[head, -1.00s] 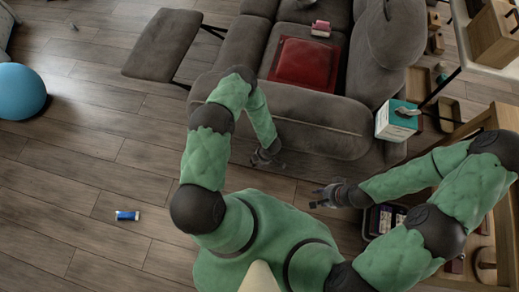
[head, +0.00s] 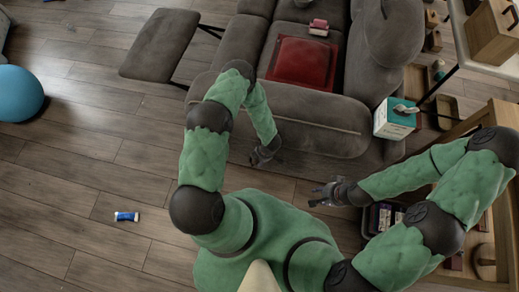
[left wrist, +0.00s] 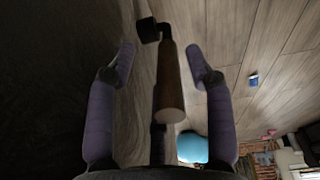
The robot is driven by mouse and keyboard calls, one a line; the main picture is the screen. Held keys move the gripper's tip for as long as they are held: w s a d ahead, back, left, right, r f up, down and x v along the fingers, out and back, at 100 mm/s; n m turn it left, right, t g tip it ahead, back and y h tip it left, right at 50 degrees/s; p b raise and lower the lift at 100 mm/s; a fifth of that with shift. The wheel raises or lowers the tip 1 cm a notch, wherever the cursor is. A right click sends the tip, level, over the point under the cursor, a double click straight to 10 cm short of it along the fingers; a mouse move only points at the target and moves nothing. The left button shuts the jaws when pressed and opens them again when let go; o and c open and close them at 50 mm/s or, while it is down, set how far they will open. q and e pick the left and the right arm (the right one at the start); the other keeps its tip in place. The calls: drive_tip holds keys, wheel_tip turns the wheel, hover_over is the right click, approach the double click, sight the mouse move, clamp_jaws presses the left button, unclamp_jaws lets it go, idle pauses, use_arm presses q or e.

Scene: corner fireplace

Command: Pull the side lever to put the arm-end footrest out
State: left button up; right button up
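The side lever (left wrist: 168,85) shows in the left wrist view as a brown wooden handle on a dark bent bracket. My left gripper (head: 264,158) is low beside the near arm of the grey sofa (head: 300,120). In the left wrist view, the left gripper (left wrist: 163,62) has its fingers apart, one on each side of the lever, with visible gaps. In the head view the lever is hidden. A grey footrest (head: 160,43) sticks out at the sofa's far left part. My right gripper (head: 322,196) is open and empty above the floor.
A tissue box (head: 394,118) stands beside the sofa arm. A red cushion (head: 303,64) lies on the seat. A wooden shelf unit (head: 468,125) is on the right. A blue ball (head: 18,93) and a blue-white tube (head: 126,216) lie on otherwise open floor at left.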

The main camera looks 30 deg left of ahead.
use_arm(q)
wheel_tip(320, 180, up, 10)
drive_tip(key=d, duration=0.2)
drive_tip(key=shift+s, duration=0.15)
drive_tip(key=shift+f, duration=0.15)
idle(0.4)
